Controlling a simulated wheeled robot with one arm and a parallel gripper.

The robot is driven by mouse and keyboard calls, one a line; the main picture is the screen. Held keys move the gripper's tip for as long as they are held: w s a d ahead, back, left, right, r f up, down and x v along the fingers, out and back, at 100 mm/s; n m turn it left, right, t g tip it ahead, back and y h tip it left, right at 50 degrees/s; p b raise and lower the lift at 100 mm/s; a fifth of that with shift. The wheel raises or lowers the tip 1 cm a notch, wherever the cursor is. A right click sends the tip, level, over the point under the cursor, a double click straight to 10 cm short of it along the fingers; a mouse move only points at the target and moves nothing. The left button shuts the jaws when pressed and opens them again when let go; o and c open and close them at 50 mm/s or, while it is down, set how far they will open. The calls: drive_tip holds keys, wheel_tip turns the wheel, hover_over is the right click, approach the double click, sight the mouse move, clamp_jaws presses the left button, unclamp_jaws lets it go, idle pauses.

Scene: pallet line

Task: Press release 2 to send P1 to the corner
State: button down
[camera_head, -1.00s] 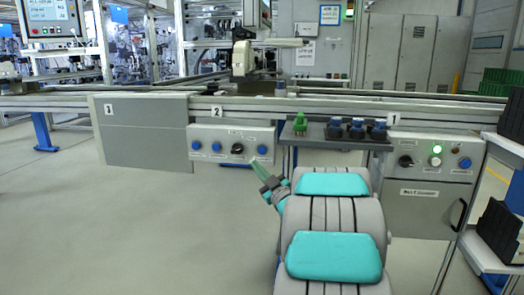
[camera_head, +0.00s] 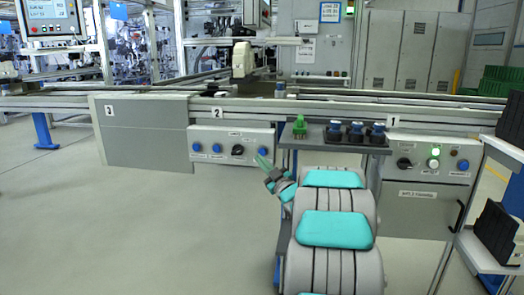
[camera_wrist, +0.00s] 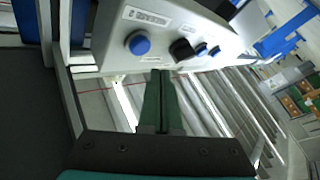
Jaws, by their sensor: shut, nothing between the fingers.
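The station 2 control box (camera_head: 232,160) hangs under the line below the "2" plate (camera_head: 217,113). It carries a black knob (camera_head: 237,150) and blue buttons, one of them (camera_head: 267,150) right of the knob. My gripper (camera_head: 262,160) is shut and empty, just below and beside that right-hand button in the head view. In the wrist view its green fingers (camera_wrist: 160,76) are together below the box face, with a blue button (camera_wrist: 139,43) above and slightly left of their tips. I see no contact. Button labels are too small to read, and P1 cannot be identified.
A grey shelf (camera_head: 350,147) right of the box holds a green part (camera_head: 300,125) and blue-topped parts (camera_head: 356,131). Another control box (camera_head: 428,180) with a lit green lamp stands under "1". Open floor (camera_head: 130,230) lies left.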

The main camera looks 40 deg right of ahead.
drive_tip(key=shift+w+d, duration=0.6)
drive_tip(key=shift+d, duration=0.1)
drive_tip(key=shift+w+d, duration=0.1)
drive_tip(key=shift+d, duration=0.05)
idle(1.5)
drive_tip(key=shift+w+d, duration=0.2)
drive_tip(key=shift+w+d, duration=0.25)
drive_tip(key=shift+d, duration=0.1)
idle(0.8)
idle(0.5)
drive_tip(key=shift+s+a+f+b, duration=0.1)
drive_tip(key=shift+s+a+b, duration=0.2)
drive_tip(key=shift+s+a, duration=0.3)
drive_tip(key=shift+a, duration=0.15)
